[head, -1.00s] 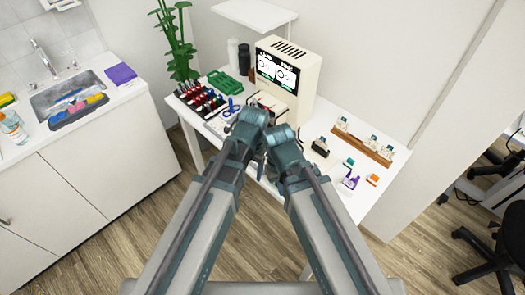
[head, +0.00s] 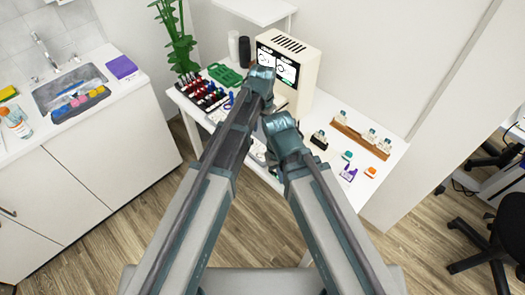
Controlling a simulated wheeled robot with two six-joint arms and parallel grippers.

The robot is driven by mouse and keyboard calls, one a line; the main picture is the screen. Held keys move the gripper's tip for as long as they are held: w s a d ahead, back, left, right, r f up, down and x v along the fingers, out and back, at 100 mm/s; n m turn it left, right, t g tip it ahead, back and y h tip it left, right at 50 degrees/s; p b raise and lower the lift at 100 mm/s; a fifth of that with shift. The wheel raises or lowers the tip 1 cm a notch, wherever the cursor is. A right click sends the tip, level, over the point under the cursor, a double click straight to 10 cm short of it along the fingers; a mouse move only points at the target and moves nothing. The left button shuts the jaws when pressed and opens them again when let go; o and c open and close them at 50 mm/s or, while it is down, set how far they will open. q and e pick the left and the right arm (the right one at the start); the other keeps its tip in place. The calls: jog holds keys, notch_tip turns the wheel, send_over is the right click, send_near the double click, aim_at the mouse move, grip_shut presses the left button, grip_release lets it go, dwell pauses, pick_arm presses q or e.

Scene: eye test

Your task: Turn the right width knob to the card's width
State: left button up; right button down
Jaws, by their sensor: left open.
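A cream machine (head: 307,72) with a dark screen (head: 276,66) showing white round figures stands at the back of the white table. My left gripper (head: 262,80) is in front of the screen and covers part of the machine's front. It is open, and I see nothing held in it. My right gripper (head: 281,124) is lower and nearer, over the table in front of the machine. Its fingers are hidden by its own arm, so its state is unclear. I cannot make out the right width knob or the card; my arms cover that area.
A rack of coloured handles (head: 205,96) and a green tray (head: 225,75) lie left of the machine. A wooden rack (head: 360,136), a black holder (head: 319,140), a purple item (head: 348,174) and an orange item (head: 370,172) are on the right. A shelf (head: 256,10) hangs above.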

aim_at(263, 150)
pick_arm(q)
notch_tip(263, 150, down, 11)
jog(key=b, duration=0.9)
jog(key=shift+b, duration=0.35)
jog(key=shift+r, duration=0.1)
grip_shut()
